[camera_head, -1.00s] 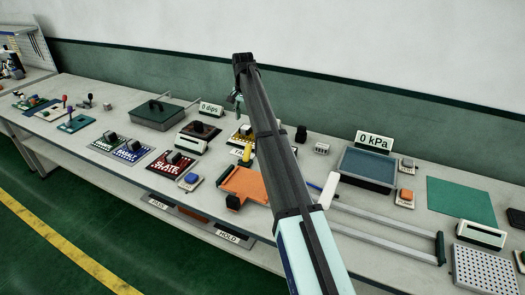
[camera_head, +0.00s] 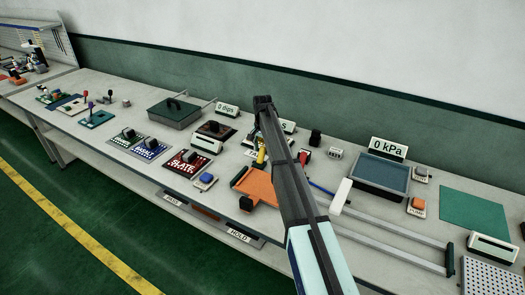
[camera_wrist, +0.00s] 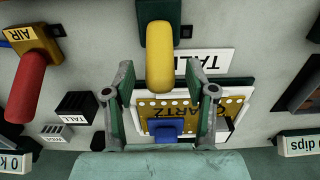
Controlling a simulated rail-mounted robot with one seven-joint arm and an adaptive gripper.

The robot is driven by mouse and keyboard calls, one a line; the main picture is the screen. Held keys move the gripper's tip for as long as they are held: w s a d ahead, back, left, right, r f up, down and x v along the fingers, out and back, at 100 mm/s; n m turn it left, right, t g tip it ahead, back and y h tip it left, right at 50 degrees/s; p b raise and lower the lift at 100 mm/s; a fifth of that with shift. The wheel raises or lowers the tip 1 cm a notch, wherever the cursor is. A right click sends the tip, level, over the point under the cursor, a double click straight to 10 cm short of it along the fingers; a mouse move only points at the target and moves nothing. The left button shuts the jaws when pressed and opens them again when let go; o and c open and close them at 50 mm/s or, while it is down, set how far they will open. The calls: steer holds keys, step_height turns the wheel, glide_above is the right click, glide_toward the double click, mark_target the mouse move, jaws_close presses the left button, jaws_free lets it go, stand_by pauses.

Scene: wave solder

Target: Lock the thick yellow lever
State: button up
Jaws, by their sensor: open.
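The thick yellow lever (camera_wrist: 159,58) stands out from a dark green base (camera_wrist: 156,14) in the wrist view. In the head view the lever (camera_head: 261,154) shows just left of my arm. My gripper (camera_wrist: 159,82) is open, with one finger on each side of the lever's rounded end. Gaps show between the lever and both fingers, and I cannot tell how deep the lever sits between them. In the head view my gripper is hidden behind my arm.
A red lever marked AIR (camera_wrist: 32,72) is at the left of the wrist view. A QUARTZ plate with a blue block (camera_wrist: 165,129) lies under the gripper. An orange tray (camera_head: 258,187) and a SLATE panel (camera_head: 186,162) are nearby on the bench.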

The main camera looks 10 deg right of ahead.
steer(key=shift+f, duration=1.1)
jaws_close()
